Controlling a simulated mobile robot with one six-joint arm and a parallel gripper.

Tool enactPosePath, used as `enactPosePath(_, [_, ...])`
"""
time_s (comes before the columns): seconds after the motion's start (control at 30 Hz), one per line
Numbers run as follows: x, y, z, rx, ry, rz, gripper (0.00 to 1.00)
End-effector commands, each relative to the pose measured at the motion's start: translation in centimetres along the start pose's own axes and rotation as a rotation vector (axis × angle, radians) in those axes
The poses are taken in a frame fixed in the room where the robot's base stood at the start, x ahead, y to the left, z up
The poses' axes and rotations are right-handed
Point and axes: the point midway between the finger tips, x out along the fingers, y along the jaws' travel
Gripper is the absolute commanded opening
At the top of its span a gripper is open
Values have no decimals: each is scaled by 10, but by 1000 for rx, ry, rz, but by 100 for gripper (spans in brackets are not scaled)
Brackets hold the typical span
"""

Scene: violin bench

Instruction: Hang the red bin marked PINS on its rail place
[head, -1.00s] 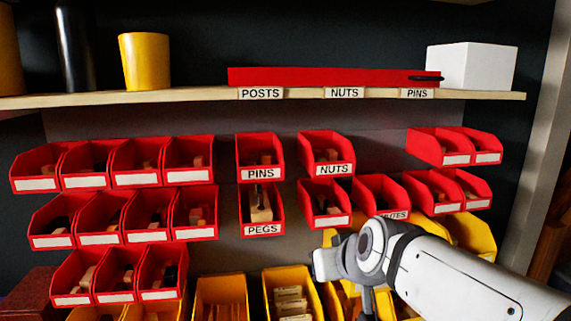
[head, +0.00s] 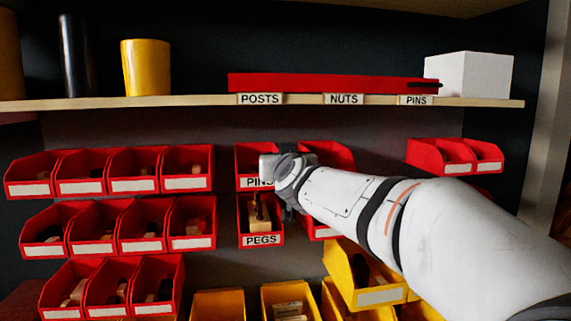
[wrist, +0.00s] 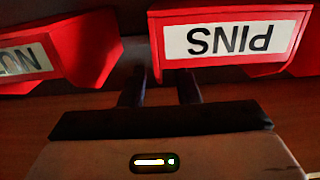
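The red PINS bin (head: 243,153) hangs in the upper row, below the shelf label POSTS (head: 260,99) and above the PEGS bin (head: 261,240). My wrist partly covers it in the head view. In the wrist view the PINS bin (wrist: 165,45) appears upside down. My gripper (wrist: 160,78) has its two dark fingers apart, with nothing seen between them. One finger is close to the bin's rim near a corner, the other in the gap beside it. I cannot tell whether they touch. The shelf label PINS (head: 416,100) is farther right.
The NUTS bin (wrist: 70,50) is close beside the gap; my arm covers much of it in the head view. Two red bins (head: 440,157) hang under the PINS label, with bare wall (head: 380,150) to their left. Yellow bins (head: 380,297) stand below.

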Motion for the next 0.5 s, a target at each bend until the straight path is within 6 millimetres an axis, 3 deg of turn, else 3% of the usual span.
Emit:
enactPosePath(0.2, [23,0,0,1,0,1,29])
enactPosePath(0.5, [26,0,0,1,0,0,29])
